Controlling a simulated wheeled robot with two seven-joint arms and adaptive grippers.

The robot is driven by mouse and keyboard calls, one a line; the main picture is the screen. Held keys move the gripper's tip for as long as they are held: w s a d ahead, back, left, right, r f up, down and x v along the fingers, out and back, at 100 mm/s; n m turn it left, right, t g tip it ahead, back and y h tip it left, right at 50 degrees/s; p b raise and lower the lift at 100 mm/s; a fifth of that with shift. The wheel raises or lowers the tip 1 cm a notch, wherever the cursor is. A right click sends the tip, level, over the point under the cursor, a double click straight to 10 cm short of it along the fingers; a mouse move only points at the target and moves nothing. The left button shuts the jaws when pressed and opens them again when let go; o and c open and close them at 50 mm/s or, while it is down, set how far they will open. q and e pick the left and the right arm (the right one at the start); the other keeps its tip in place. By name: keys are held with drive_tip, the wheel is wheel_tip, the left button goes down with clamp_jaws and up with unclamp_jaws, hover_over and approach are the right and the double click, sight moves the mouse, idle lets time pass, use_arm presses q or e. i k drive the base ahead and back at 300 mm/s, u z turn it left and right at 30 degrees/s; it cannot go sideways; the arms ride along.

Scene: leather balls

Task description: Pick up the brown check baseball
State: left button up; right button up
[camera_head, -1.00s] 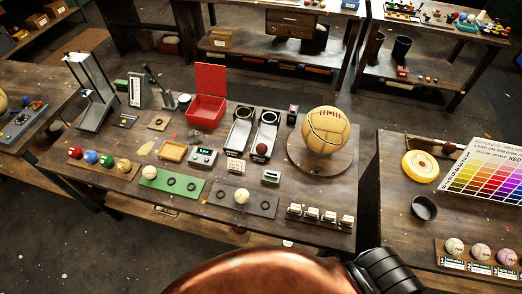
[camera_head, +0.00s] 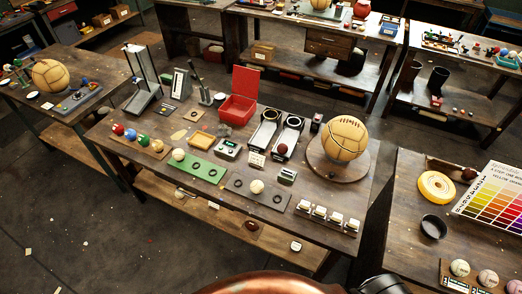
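A small dark brown-red ball (camera_head: 282,149) sits in the right one of two dark-framed holders (camera_head: 290,124) on the middle table. It is the closest match to the brown check baseball, but its markings are too small to read. Cream balls lie on the green strip (camera_head: 200,167) and on the dark strip (camera_head: 262,193) nearer the front. Neither of my grippers shows, so I cannot see what they hold.
A large tan ball (camera_head: 344,138) stands on a round board at the middle table's right end. The right table (camera_head: 400,205) is separated by a gap. Bare floor (camera_head: 70,225) lies at left front.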

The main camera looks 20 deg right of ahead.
sight(282, 148)
drive_tip(key=u, duration=0.8)
drive_tip(key=i, duration=0.7)
drive_tip(key=z, duration=0.85)
